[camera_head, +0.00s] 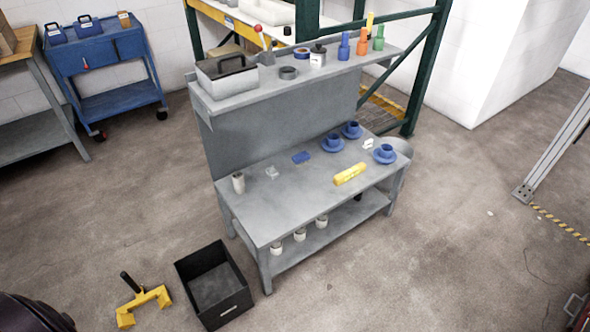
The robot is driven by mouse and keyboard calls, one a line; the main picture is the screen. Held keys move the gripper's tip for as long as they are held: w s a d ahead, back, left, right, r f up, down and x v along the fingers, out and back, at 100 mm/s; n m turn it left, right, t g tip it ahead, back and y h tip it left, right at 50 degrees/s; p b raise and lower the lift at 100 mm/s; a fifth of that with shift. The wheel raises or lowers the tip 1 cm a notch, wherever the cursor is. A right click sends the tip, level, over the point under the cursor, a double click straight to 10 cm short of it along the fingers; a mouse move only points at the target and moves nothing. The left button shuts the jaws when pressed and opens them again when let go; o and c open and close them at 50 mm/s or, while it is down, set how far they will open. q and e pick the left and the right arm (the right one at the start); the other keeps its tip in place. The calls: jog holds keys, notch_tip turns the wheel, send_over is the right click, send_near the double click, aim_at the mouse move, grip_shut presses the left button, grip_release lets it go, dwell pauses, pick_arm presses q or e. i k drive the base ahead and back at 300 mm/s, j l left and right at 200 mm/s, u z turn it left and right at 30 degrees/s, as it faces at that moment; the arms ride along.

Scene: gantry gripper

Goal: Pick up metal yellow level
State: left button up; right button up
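The yellow level (349,174) lies flat on the grey workbench top (300,200), near its front edge and right of the middle. It is a short yellow bar, slightly slanted, with nothing on top of it. Neither of my grippers shows in the head view, so I cannot see whether they are open or shut.
Blue cups on saucers (385,153) stand right of the level. A black crate (213,285) and a yellow tool (143,302) are on the floor. A blue cart (105,60) stands back left.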

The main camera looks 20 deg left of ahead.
aim_at(339, 179)
jog(key=u, duration=0.6)
jog(key=i+l+u, duration=0.4)
jog(key=l+u, duration=0.25)
jog(key=i+l+u, duration=0.1)
jog(key=l+u, duration=0.2)
